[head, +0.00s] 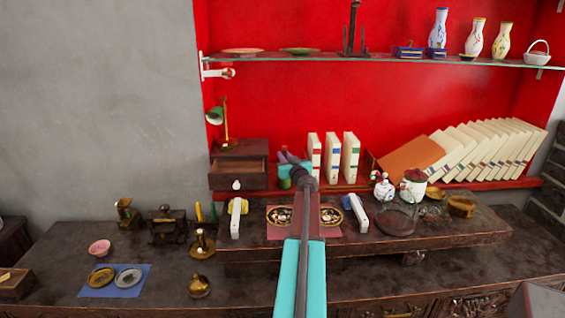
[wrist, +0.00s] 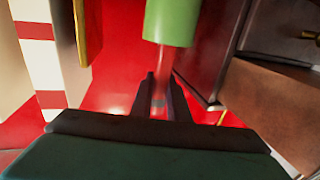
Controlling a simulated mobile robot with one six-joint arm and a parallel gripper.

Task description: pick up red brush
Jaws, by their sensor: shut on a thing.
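My gripper (wrist: 161,88) is shut on a slim red shaft, the red brush (wrist: 160,66), in the wrist view. The brush runs between the two dark fingers and meets a green cylinder (wrist: 169,22), which looks like a pot. I cannot tell whether the brush is still inside it. In the head view, my gripper (head: 289,157) is at the back of the raised shelf, between the drawer box and the books. A bit of the green cylinder (head: 284,184) shows below it. The brush is not clear there.
A wooden drawer box (head: 238,165) stands close on the left, its drawer open. Upright white books (head: 332,157) stand close on the right. Lidded pots (head: 413,186) stand further right. A glass shelf (head: 370,58) with vases (head: 438,28) is above.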

